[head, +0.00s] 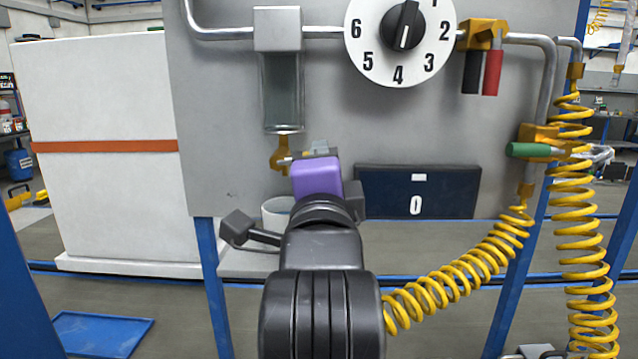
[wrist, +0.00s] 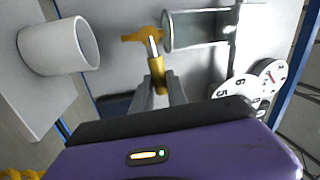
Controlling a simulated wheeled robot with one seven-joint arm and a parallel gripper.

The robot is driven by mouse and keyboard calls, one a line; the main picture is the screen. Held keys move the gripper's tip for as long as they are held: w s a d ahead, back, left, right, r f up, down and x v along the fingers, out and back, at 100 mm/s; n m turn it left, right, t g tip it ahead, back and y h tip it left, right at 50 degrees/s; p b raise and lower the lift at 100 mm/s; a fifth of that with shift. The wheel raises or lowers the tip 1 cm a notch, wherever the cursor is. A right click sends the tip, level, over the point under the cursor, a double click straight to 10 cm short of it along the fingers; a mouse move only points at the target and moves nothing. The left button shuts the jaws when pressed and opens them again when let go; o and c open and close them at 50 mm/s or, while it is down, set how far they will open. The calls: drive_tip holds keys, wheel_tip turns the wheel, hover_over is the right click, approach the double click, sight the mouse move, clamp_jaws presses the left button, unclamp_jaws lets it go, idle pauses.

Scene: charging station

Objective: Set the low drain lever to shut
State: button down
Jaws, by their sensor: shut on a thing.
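The drain valve (head: 280,157) is a brass fitting under the glass cylinder (head: 283,95) on the grey panel. It also shows in the wrist view (wrist: 140,36). Its lever has a silver stem and a yellow grip (wrist: 157,76). My gripper (wrist: 163,84) is shut on this yellow grip, with one grey finger on each side. In the head view my gripper (head: 318,148) is just right of the valve, and my purple wrist hides most of the lever. The lever's exact angle is hard to tell from the head view.
A white cup (head: 275,211) stands below the valve, also in the wrist view (wrist: 60,46). A numbered dial (head: 400,60), red lever (head: 492,72), black lever (head: 471,72) and green handle (head: 528,150) are right. A dark display (head: 450,190) reads 0. Yellow coiled hoses (head: 470,265) hang right.

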drive_tip(key=shift+f+m+b, duration=0.5)
drive_tip(key=shift+m+b, duration=0.3)
drive_tip(key=shift+b, duration=0.05)
drive_tip(key=c, duration=1.3)
unclamp_jaws()
drive_tip(key=s+f, duration=0.1)
drive_tip(key=s, duration=0.6)
drive_tip(key=shift+s+a+f, duration=0.15)
drive_tip(key=shift+s+f, duration=0.05)
drive_tip(key=shift+s, duration=0.1)
